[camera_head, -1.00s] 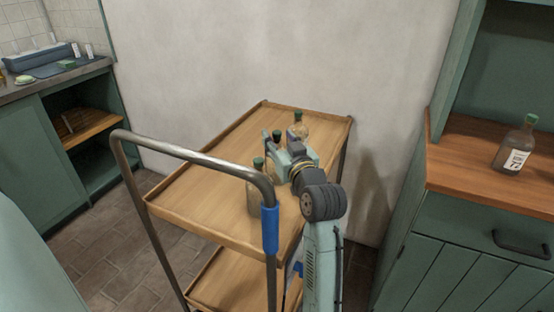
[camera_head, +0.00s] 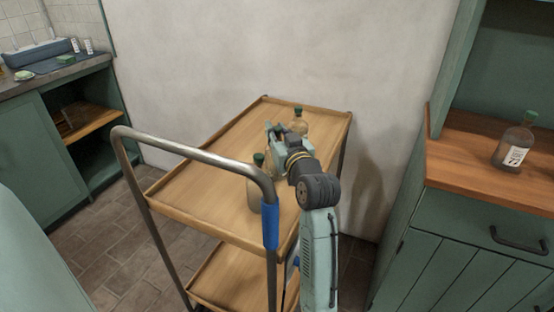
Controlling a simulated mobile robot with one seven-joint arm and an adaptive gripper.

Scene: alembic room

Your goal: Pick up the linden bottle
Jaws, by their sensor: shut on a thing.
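My gripper (camera_head: 277,139) is over the wooden trolley top, seen from behind, with its fingers largely hidden by my own wrist. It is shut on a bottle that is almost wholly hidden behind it. A green-capped bottle (camera_head: 255,190) stands on the trolley at the near side, partly behind the handle. Another rounder green-capped bottle (camera_head: 300,122) stands at the far right of the trolley, just beyond my gripper. I can read no name on any of these bottles, so I cannot tell which is the linden bottle.
The trolley (camera_head: 190,187) has a raised rim, a lower shelf and a metal handle (camera_head: 195,157) with a blue grip at the front. Its left half is clear. A labelled bottle (camera_head: 513,147) stands on the right cabinet's wooden top. A wall is close behind.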

